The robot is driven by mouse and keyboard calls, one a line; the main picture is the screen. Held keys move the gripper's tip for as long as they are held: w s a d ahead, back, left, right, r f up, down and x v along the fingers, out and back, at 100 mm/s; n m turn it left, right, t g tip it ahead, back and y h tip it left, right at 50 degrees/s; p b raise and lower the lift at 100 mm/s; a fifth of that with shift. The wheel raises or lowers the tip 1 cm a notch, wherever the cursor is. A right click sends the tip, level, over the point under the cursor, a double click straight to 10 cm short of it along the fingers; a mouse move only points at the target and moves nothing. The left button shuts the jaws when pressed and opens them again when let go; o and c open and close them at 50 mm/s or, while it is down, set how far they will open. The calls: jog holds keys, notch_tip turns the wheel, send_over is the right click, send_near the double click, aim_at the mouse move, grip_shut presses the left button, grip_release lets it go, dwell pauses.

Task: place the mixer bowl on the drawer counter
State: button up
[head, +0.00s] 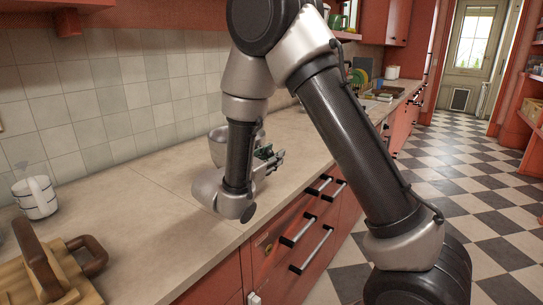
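A grey metal mixer bowl (216,146) is at the counter, behind my arm's lower links, which hide much of it. It looks upright, and I cannot tell whether it rests on the surface. My gripper (274,160) is low over the beige drawer counter (172,219), to the right of the visible part of the bowl. Its fingers point right and look small, so their opening and any contact with the bowl are unclear. Red drawers with bar handles (299,231) are below the counter edge.
A white jug-like container (36,197) stands at the left by the tiled wall. A wooden board with brown handles (50,272) lies at the front left. The counter between them and my arm is clear. A dish area (380,94) is farther back. Checkered floor is open at the right.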

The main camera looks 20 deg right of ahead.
dwell(0.3)
jog(key=shift+s+a+r, duration=0.1)
jog(key=shift+a, duration=0.05)
jog(key=v, duration=1.2)
jog(key=s+d+r+m+g+y, duration=0.25)
jog(key=s+d+m+g, duration=0.3)
jog(key=d, duration=0.45)
jog(key=s+d+r+m+g+y, duration=0.1)
jog(key=s+d+r+m+g, duration=0.35)
jog(key=d, duration=0.65)
jog(key=shift+s+d+r+m+t+y, duration=0.2)
jog(key=shift+s+m+t+y, duration=0.4)
jog(key=shift+s+m+y, duration=1.4)
jog(key=shift+s+d+r+m+t+y, duration=0.1)
jog(key=shift+s+d+m+t+y, duration=0.35)
jog(key=shift+s+m+y, duration=1.55)
jog(key=shift+s+r+m+t+y, duration=0.1)
jog(key=shift+s+m+t+y, duration=0.65)
jog(key=shift+s+m+y, duration=1.2)
jog(key=shift+s+m+h, duration=0.45)
jog(key=shift+m+h, duration=0.05)
jog(key=shift+m, duration=0.05)
